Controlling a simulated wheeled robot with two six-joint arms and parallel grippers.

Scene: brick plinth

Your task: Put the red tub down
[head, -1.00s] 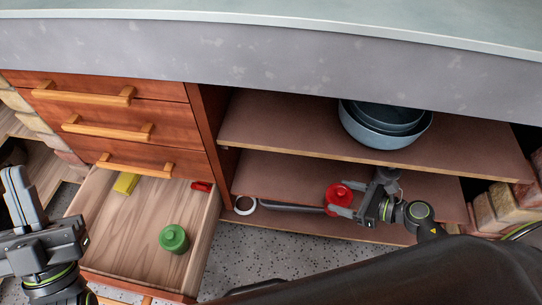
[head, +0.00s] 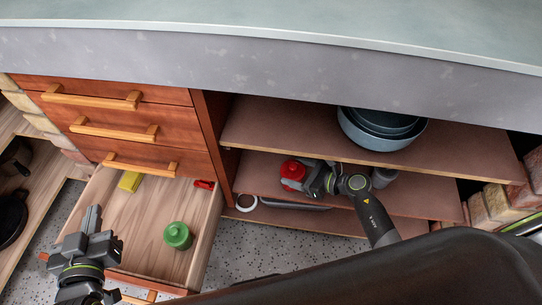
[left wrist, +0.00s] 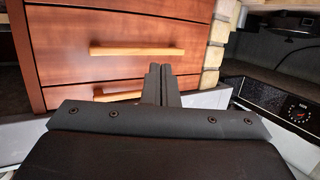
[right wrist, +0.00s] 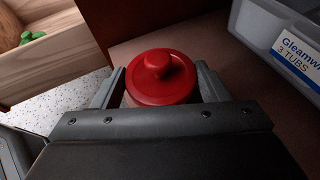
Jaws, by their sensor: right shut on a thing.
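The red tub (head: 292,170), with a round knobbed lid, is held by my right gripper (head: 303,176) over the lower shelf (head: 260,165) at its left part. In the right wrist view the tub (right wrist: 162,78) stands upright between the two fingers (right wrist: 160,92), which press on its sides. Its underside is hidden, so I cannot tell whether it touches the shelf. My left gripper (head: 94,220) is empty near the front left of the open drawer; in the left wrist view its fingers (left wrist: 161,85) are together.
The open drawer (head: 142,235) holds a green tub (head: 177,235), a yellow block (head: 130,181) and a small red item (head: 204,184). Blue-grey bowls (head: 382,130) sit on the upper shelf. A bin labelled "3 TUBS" (right wrist: 290,40) is beside the tub.

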